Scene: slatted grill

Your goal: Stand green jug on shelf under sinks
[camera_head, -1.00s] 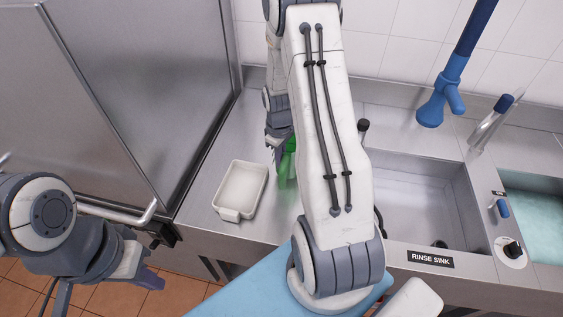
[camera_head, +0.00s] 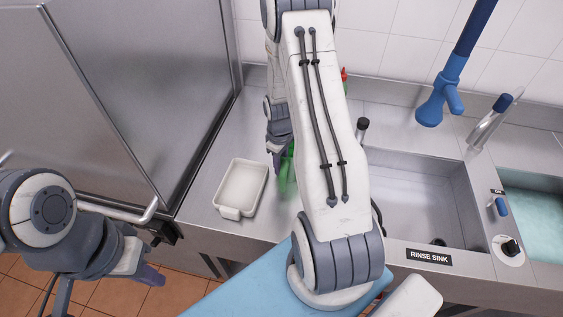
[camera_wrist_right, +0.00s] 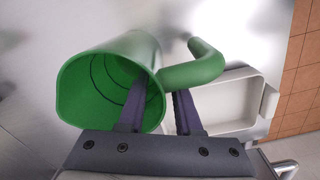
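The green jug (camera_head: 287,170) stands on the steel counter beside the white tray, mostly hidden behind my right arm in the head view. In the right wrist view the jug (camera_wrist_right: 105,85) shows its open mouth and its handle (camera_wrist_right: 195,68). My right gripper (camera_wrist_right: 160,100) is open there, one finger over the jug's mouth and the other outside the wall near the handle; contact cannot be told. My left gripper (camera_head: 150,277) hangs at the lower left, away from the jug; its finger gap is unclear. The shelf under the sinks is not visible.
A white tray (camera_head: 223,211) sits left of the jug. The rinse sink (camera_head: 425,205) is to the right, with a blue spray head (camera_head: 440,105) above. A large steel cabinet (camera_head: 140,90) stands at left. A red-topped object (camera_head: 344,74) shows behind my right arm.

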